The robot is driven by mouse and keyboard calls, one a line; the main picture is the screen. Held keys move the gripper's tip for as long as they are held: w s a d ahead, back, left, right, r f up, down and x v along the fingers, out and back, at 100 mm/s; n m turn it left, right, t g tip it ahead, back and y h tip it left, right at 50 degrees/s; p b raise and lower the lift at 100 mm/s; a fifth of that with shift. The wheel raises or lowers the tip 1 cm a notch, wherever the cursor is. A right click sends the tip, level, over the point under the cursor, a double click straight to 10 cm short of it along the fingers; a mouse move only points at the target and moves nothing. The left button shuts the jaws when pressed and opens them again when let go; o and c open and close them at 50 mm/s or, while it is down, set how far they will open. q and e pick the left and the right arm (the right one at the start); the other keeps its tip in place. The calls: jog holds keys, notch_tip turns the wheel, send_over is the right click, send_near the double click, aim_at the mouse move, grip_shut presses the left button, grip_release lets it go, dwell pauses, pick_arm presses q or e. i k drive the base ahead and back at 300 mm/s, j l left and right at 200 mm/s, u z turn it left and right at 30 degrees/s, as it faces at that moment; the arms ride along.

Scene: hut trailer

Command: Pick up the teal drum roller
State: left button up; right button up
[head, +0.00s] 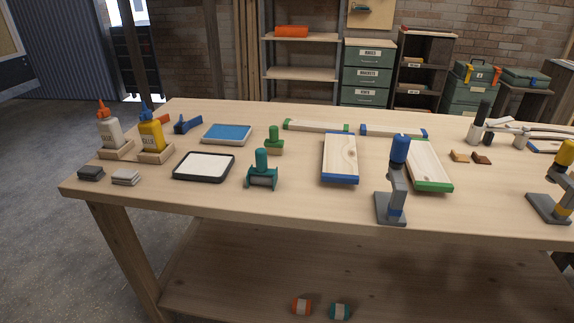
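A teal hand tool (262,170) stands near the front edge of the workbench, left of centre. It has an upright teal handle above a wide frame that seems to hold a drum roller. Nothing touches it, and its handle points up. A smaller green-handled tool (274,141) stands behind it on a tan block. Neither of my grippers shows in the head view.
A black-rimmed tray (204,166) lies left of the teal tool. Two glue bottles (109,128) (151,130) stand farther left. A blue-ended board (340,158) and a grey stand with a blue top (394,183) are to the right. The bench front before the tool is clear.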

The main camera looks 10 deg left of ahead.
aim_at(259, 175)
jog(key=i+j, duration=0.1)
jog(key=j, duration=0.3)
jog(key=i+j, duration=0.1)
jog(key=j, duration=0.3)
jog(key=i+j, duration=0.1)
jog(key=j, duration=0.3)
jog(key=i+j, duration=0.1)
jog(key=j, duration=0.3)
jog(key=j+z, duration=0.2)
jog(key=z, duration=1.1)
jog(key=i+j, duration=0.05)
